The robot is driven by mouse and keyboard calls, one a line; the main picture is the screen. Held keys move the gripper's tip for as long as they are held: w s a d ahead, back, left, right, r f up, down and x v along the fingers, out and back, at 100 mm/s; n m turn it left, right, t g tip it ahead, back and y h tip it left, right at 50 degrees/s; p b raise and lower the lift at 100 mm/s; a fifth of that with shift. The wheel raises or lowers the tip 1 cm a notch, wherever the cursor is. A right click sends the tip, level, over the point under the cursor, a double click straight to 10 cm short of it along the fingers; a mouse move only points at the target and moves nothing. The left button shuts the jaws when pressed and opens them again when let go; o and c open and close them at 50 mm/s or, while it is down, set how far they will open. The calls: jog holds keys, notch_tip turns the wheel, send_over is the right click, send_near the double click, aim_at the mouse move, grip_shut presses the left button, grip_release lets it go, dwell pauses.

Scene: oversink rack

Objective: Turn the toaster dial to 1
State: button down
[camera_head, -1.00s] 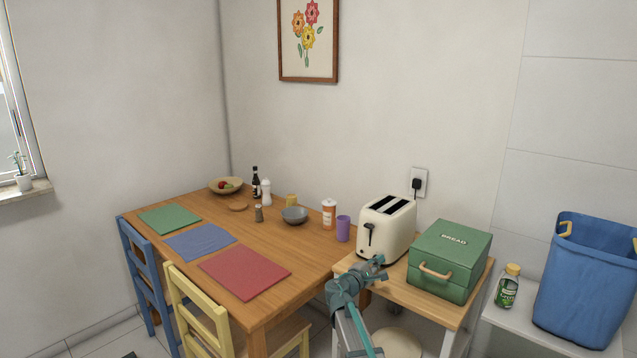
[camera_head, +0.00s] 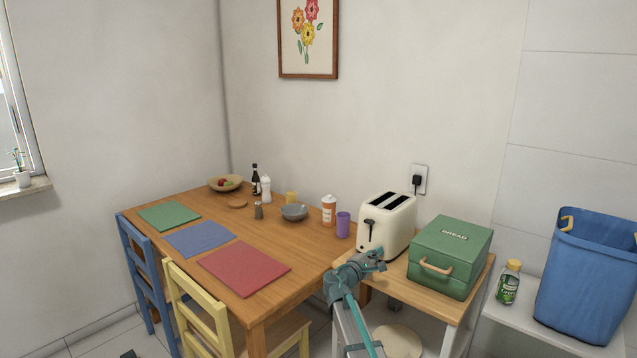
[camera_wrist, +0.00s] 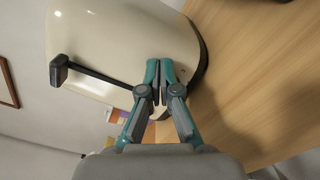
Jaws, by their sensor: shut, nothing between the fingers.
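A cream toaster (camera_head: 388,222) with two dark slots on top stands on a small wooden table. Its black lever (camera_head: 369,228) shows on the front face. In the wrist view the toaster body (camera_wrist: 120,30) fills the upper left, with the black lever (camera_wrist: 60,70) at its left. My gripper (camera_head: 378,254) is at the lower front of the toaster. In the wrist view my gripper (camera_wrist: 160,68) is shut, with its fingertips together and empty, against or very near the toaster's lower front. The dial cannot be made out; the fingers may cover it.
A green bread box (camera_head: 450,257) stands close to the right of the toaster. A purple cup (camera_head: 343,225) and an orange-labelled jar (camera_head: 329,211) stand to its left on the dining table. A plugged wall outlet (camera_head: 418,180) is behind.

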jog(key=shift+s+r, duration=0.1)
jog(key=shift+r, duration=0.15)
jog(key=shift+b+v, duration=0.35)
jog(key=shift+v, duration=2.65)
